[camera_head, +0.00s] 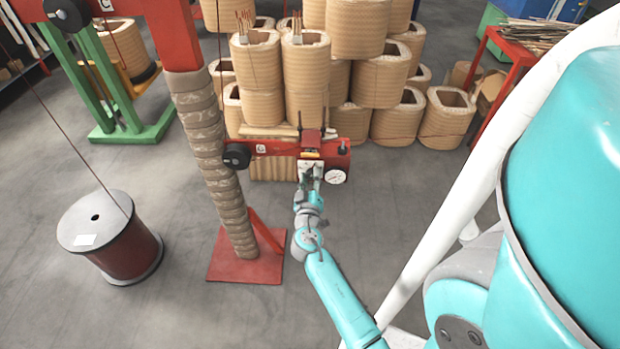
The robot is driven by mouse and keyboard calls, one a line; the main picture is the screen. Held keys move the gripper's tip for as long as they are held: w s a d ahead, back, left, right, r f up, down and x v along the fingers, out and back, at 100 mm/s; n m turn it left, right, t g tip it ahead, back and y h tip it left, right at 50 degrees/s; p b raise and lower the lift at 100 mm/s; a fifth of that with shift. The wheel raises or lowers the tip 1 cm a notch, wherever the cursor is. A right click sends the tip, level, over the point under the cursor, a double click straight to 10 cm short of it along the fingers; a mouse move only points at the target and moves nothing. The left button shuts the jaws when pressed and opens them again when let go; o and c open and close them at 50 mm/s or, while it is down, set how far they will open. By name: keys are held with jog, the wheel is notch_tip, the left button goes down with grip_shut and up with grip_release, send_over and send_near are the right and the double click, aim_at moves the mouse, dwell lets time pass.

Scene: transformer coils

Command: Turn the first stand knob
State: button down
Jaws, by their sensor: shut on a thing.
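A red stand has an upright column (209,150) wrapped in tan banding, on a red base plate (232,268). A red crossarm (275,147) runs right from the column and carries a round black knob (237,156) at its left end. My gripper (309,170) is at the right part of this crossarm, in front of a dark red block (311,143), well apart from the black knob. It is shut on a small part there, which the fingers largely hide. A second black knob (67,12) is on the upper red beam at top left.
A round white gauge (336,177) sits right beside my gripper. Stacked tan coils (345,65) stand close behind the crossarm. A wire spool (118,250) stands at left, with a thin wire running up. The floor (400,215) to the right is clear.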

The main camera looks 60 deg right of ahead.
jog(key=shift+f+m, duration=0.1)
jog(key=shift+m, duration=0.2)
jog(key=c, duration=0.8)
grip_release()
jog(key=shift+a, duration=0.1)
jog(key=v, duration=1.2)
jog(key=shift+s, duration=0.1)
jog(key=shift+f, duration=0.1)
